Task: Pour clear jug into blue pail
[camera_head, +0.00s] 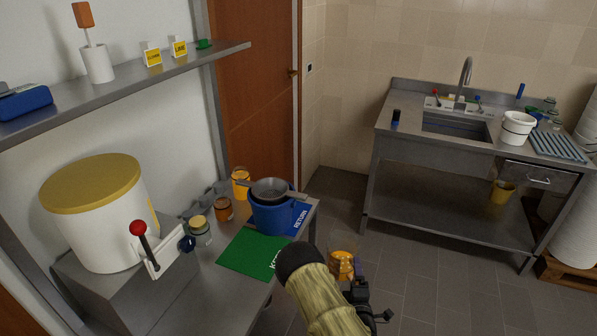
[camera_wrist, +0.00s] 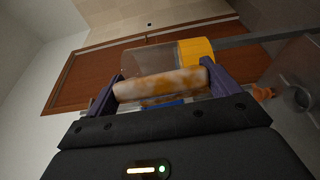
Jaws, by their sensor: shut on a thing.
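The blue pail (camera_head: 272,222) stands at the end of the steel bench, with a grey metal strainer or bowl (camera_head: 270,188) resting in its mouth. My gripper (camera_head: 354,282) is out beyond the bench edge, to the right of the pail and apart from it. It is shut on the clear jug (camera_head: 341,262), which holds something orange. In the wrist view the fingers close on a whitish, brown-stained handle (camera_wrist: 160,85), with the jug's clear body (camera_wrist: 150,58) and orange contents (camera_wrist: 196,50) behind it. My arm partly hides the jug in the head view.
A green KEEP mat (camera_head: 245,256) and blue RETURN mat (camera_head: 300,222) lie by the pail. Several jars, including an orange one (camera_head: 240,182), stand behind it. A white drum (camera_head: 100,220) with a red-knobbed lever valve (camera_head: 142,238) is at left. The sink bench (camera_head: 385,130) stands across open floor.

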